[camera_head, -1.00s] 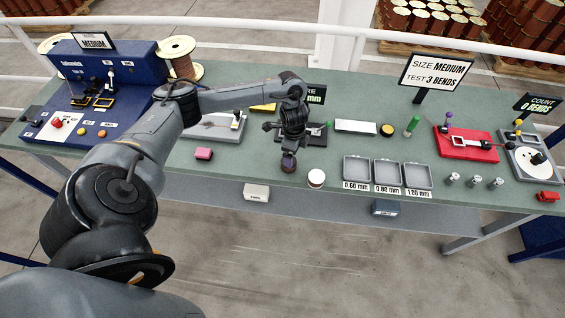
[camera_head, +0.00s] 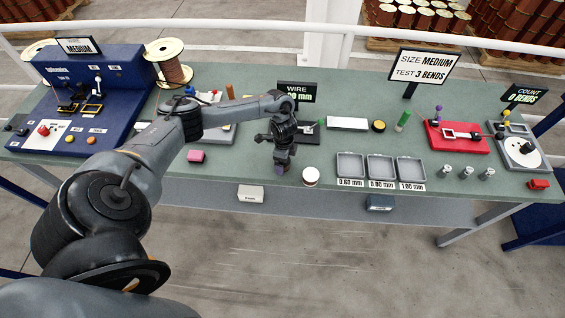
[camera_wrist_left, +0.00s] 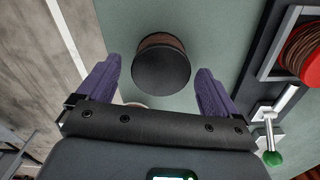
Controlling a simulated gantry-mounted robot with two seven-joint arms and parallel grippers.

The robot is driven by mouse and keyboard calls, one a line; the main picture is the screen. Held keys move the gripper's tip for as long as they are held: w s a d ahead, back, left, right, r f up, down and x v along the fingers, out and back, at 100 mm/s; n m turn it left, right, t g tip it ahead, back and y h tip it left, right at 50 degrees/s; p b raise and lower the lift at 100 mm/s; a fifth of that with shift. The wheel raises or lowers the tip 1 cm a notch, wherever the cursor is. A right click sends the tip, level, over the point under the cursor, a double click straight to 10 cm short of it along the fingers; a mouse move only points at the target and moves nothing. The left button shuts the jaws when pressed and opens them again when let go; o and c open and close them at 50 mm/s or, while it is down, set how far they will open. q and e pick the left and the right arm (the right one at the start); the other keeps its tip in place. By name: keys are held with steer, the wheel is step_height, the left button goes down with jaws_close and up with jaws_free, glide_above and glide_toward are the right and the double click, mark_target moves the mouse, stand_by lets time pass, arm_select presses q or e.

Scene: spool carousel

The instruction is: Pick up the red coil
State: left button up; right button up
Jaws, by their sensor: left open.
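My left gripper (camera_head: 281,171) is open, pointing down over the front part of the green bench. In the left wrist view, a dark-topped cylinder with a brown side (camera_wrist_left: 161,62) stands ahead, between the lines of the two purple fingers (camera_wrist_left: 158,88), apparently untouched. A red-ended coil with brown winding (camera_wrist_left: 305,52) is cut by the right edge of the left wrist view, in a grey-framed fixture, away from the fingers. The gripper and arm hide that area in the head view, where I cannot make out the coil. The right gripper is not in view.
A white-topped round pot (camera_head: 311,176) stands right of the gripper, close by. Grey trays (camera_head: 351,165) lie further right. A fixture with a green-knobbed lever (camera_wrist_left: 270,140) borders the gripper's right side in the wrist view. A pink block (camera_head: 196,156) lies left.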

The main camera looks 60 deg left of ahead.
arm_select(q)
steer(key=shift+f, duration=0.75)
steer(key=c, duration=1.3)
steer(key=shift+o, duration=0.2)
steer(key=shift+r, duration=0.15)
